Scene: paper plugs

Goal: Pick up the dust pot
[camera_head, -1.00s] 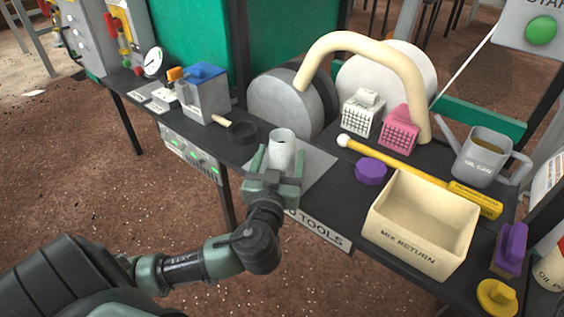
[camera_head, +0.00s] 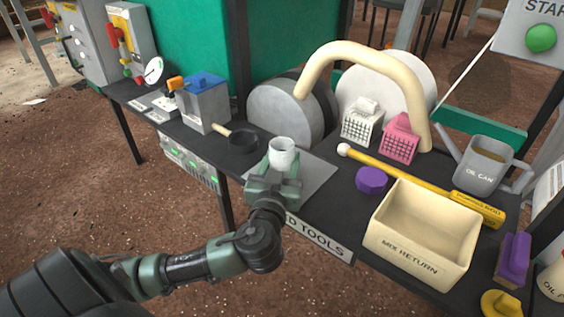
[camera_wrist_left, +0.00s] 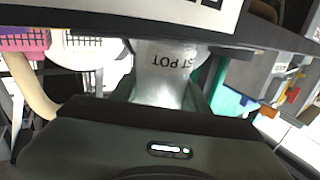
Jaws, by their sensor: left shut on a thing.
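The dust pot (camera_head: 282,149) is a small white, open-topped cup at the front of the dark table, over a grey mat (camera_head: 318,172). My left gripper (camera_head: 280,176) comes from the front and is shut on the pot, its green fingers around the lower part. In the left wrist view the pot (camera_wrist_left: 165,68) appears upside down with the letters "ST POT", between the fingers. Its base is hidden in the head view, and I cannot tell whether it touches the mat. My right gripper is not in view.
A small dark pan (camera_head: 242,142) is close on the left, with a grey wheel (camera_head: 283,112) behind. Bare table lies between mat and box.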

